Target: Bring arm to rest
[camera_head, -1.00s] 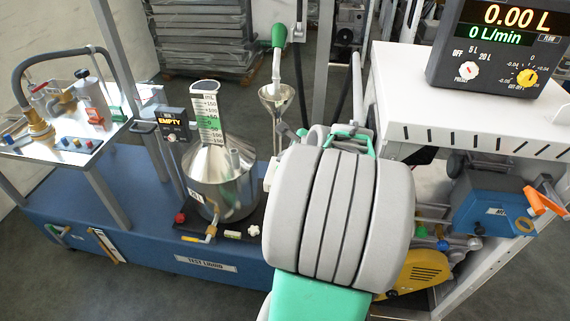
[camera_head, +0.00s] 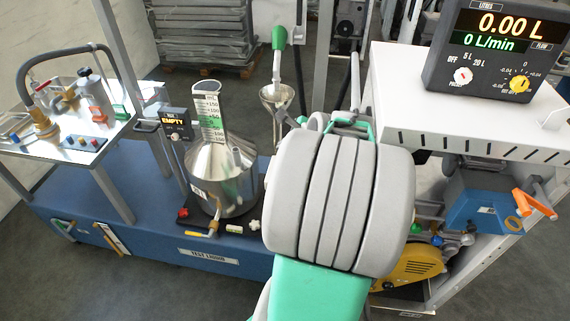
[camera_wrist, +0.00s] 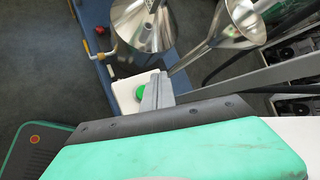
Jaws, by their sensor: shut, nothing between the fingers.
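My arm fills the middle of the head view, with its grey links and green cover bent in front of the bench. Past the fingertips are a white block with a green round knob (camera_wrist: 141,93) and the steel measuring can (camera_wrist: 143,38). I cannot tell whether the fingers touch the block.
The steel can (camera_head: 222,188) with a graduated neck stands on the blue bench (camera_head: 150,236). A funnel (camera_head: 277,97) hangs behind it beneath a green-handled nozzle (camera_head: 279,38). A white cabinet (camera_head: 455,95) with a flow display (camera_head: 497,35) stands right. Open floor lies at the lower left.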

